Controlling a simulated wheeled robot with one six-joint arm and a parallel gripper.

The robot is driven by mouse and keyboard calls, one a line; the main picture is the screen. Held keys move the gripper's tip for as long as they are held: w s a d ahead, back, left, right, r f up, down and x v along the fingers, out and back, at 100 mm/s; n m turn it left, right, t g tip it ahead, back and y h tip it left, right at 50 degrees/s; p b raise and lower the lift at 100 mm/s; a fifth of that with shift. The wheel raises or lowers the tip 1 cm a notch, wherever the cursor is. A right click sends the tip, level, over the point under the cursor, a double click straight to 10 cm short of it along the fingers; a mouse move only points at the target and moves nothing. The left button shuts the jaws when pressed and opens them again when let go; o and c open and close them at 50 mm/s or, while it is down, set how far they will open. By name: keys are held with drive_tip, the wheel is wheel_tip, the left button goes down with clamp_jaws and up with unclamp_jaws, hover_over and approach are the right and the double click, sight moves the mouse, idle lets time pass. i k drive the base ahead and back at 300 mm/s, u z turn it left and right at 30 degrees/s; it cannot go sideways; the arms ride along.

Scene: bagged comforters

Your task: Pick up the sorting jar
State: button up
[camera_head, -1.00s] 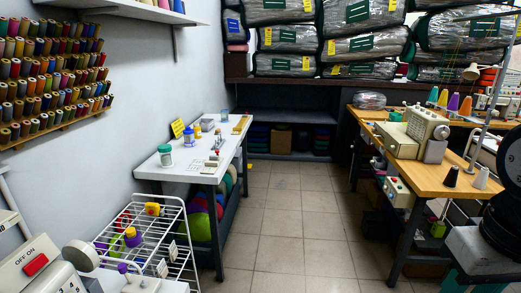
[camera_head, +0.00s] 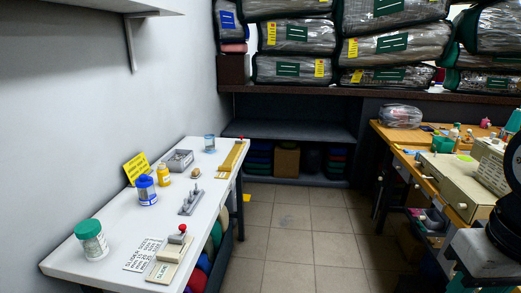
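Several jars stand on the white table at the left, and I cannot tell which one is the sorting jar. A clear jar with a green lid (camera_head: 92,239) stands upright near the table's front left. A jar with a blue lid (camera_head: 146,190) stands farther back, by a yellow sign. A small yellow bottle (camera_head: 163,175) is just right of it. My gripper is not in view; dark parts of my own arm show at the right edge.
The white table (camera_head: 118,219) also holds a grey tray (camera_head: 178,160), a switch box (camera_head: 168,268) and a printed card (camera_head: 143,255). A wooden workbench (camera_head: 398,134) stands at right. Bagged comforters (camera_head: 390,46) fill the back shelf. The tiled floor (camera_head: 308,240) between is clear.

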sight(209, 139)
drive_tip(key=i, duration=3.35)
drive_tip(key=u, duration=1.75)
